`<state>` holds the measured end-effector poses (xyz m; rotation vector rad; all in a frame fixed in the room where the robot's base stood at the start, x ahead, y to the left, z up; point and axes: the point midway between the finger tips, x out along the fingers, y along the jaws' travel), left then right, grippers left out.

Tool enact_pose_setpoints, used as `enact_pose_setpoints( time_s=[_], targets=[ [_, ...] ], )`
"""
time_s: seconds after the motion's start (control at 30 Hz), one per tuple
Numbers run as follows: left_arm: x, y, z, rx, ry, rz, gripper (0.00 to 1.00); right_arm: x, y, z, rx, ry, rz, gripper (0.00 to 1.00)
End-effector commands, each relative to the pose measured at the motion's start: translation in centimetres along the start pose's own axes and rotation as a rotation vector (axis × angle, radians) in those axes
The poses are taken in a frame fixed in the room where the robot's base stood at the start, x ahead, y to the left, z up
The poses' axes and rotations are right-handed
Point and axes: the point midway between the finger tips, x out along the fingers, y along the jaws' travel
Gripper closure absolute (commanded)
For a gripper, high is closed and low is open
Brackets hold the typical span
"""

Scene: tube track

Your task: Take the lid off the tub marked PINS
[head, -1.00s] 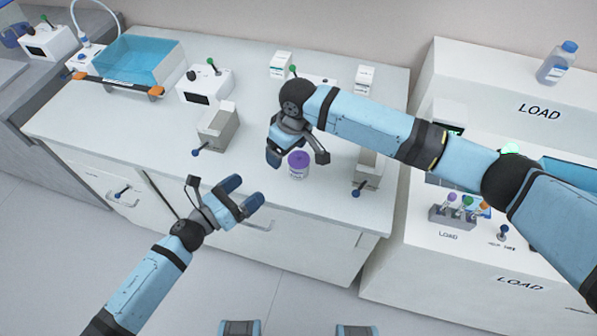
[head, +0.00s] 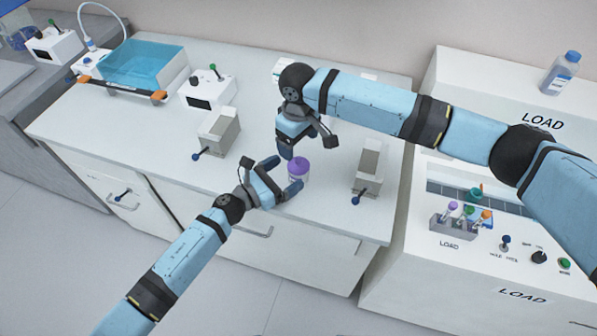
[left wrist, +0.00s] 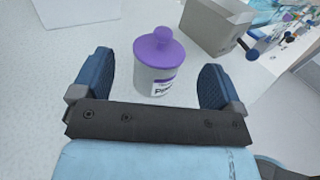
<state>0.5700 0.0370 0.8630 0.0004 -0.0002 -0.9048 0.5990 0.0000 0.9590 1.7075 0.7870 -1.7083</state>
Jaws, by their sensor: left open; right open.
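The tub marked PINS (head: 298,178) is a small white tub with a purple lid (head: 300,166) on it, upright near the front edge of the white bench. In the left wrist view the tub (left wrist: 157,80) and its knobbed purple lid (left wrist: 158,49) show between and ahead of my open fingers; the label is partly readable. My left gripper (head: 281,181) is open and empty, low at the tub's left front side. My right gripper (head: 303,150) is open above and just behind the tub, its fingers close to the lid. I cannot tell whether it touches the lid.
Grey boxes with blue-knobbed levers stand left (head: 218,132) and right (head: 368,172) of the tub. A blue-lidded bath (head: 145,66) and a white switch box (head: 205,92) are further back left. A LOAD station with a tube rack (head: 453,220) is at the right.

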Motion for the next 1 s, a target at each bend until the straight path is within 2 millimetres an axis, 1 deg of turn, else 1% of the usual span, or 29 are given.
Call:
enact_pose_setpoints(
  time_s=[0.03,0.1,0.2,0.53,0.57,0.6,0.67,0.7,0.77,0.8,0.87,0.9,0.93,0.97,1.0],
  targets=[
    [0.8,0.1,0.0,0.000,-0.001,0.001,0.08,0.0,0.0,0.0,0.000,0.000,0.000,0.17],
    [1.5,0.1,0.0,-0.001,-0.001,0.001,0.08,0.0,0.0,0.0,0.000,0.000,0.000,0.17],
    [2.1,0.1,0.0,0.000,0.000,0.001,0.08,0.0,0.0,0.0,0.000,0.000,0.000,0.17],
    [2.5,0.0,0.0,0.000,0.001,0.001,0.08,0.0,0.0,0.0,0.000,0.000,0.000,0.17],
    [2.5,0.0,0.0,0.000,0.001,0.001,0.10,0.0,0.0,0.0,0.000,0.000,0.000,0.17],
    [2.5,0.0,0.0,0.000,0.001,0.001,0.19,0.0,0.0,0.0,0.000,0.000,0.000,0.17],
    [2.5,0.0,0.0,0.000,0.001,0.001,0.33,0.0,0.0,0.0,0.000,0.000,0.000,0.17],
    [2.5,0.0,0.0,0.000,0.001,0.001,0.42,0.0,0.0,0.0,0.000,0.000,0.000,0.17],
    [2.5,0.0,0.0,0.000,0.000,0.001,0.56,0.0,0.0,0.0,0.000,0.000,0.000,0.17],
    [2.5,0.0,0.0,0.000,0.000,0.001,0.65,0.0,0.0,0.0,0.000,0.000,0.000,0.17],
    [2.5,0.0,0.0,0.000,0.000,0.001,0.79,0.0,0.0,0.0,0.000,0.000,0.000,0.17],
    [2.5,0.0,0.0,0.000,0.001,0.001,0.82,0.0,0.0,0.0,0.000,0.000,0.000,0.17],
    [2.5,0.0,0.0,0.000,0.001,0.001,0.35,0.0,0.0,0.0,0.000,0.000,0.000,0.17],
    [2.5,0.0,0.0,0.000,0.000,0.001,0.28,0.0,0.0,0.0,0.000,0.000,0.000,0.17],
    [2.5,0.0,0.0,0.000,0.000,0.001,0.19,0.0,0.0,0.0,0.000,0.000,0.000,0.17]
  ],
)
